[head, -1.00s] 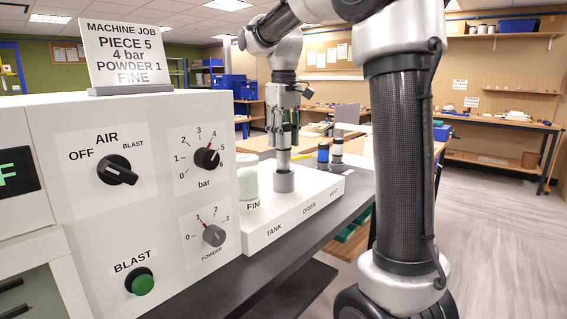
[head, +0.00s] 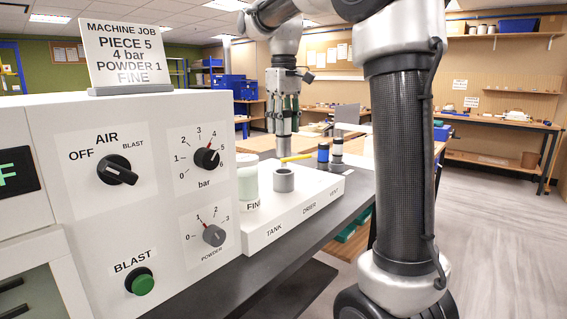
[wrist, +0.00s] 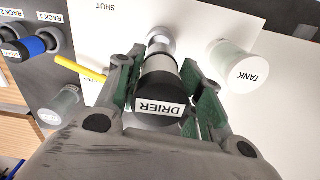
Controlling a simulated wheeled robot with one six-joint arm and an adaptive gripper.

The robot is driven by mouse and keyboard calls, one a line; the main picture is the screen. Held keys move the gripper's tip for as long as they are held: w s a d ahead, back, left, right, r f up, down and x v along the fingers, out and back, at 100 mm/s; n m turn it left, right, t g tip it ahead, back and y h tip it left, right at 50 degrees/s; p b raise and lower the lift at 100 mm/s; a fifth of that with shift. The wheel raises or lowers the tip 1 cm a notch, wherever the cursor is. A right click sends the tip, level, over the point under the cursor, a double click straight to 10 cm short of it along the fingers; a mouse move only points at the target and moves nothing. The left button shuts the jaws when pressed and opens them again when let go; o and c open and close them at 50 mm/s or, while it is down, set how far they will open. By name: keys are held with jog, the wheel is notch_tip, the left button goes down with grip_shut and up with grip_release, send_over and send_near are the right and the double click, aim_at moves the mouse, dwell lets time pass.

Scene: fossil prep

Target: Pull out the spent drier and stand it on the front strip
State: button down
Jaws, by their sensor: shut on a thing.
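The drier (head: 284,149) is a grey cylinder with a dark cap labelled DRIER; it also shows in the wrist view (wrist: 160,86). My gripper (head: 284,118) is shut on it and holds it upright. In the head view its lower end is just above the grey round socket (head: 284,181) on the white plinth (head: 285,222), with a small gap between. The socket's top looks empty. In the wrist view the green finger pads (wrist: 165,92) lie on both sides of the drier. The dark grey strip (head: 310,243) runs along the plinth's front and looks bare.
A pale capped cylinder labelled TANK (wrist: 240,68) stands beside the drier. A blue-banded drier (wrist: 30,48) stands in the racks. The control cabinet (head: 75,215) fills the left.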

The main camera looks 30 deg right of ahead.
aim_at(284, 110)
jog(key=shift+r, duration=2.5)
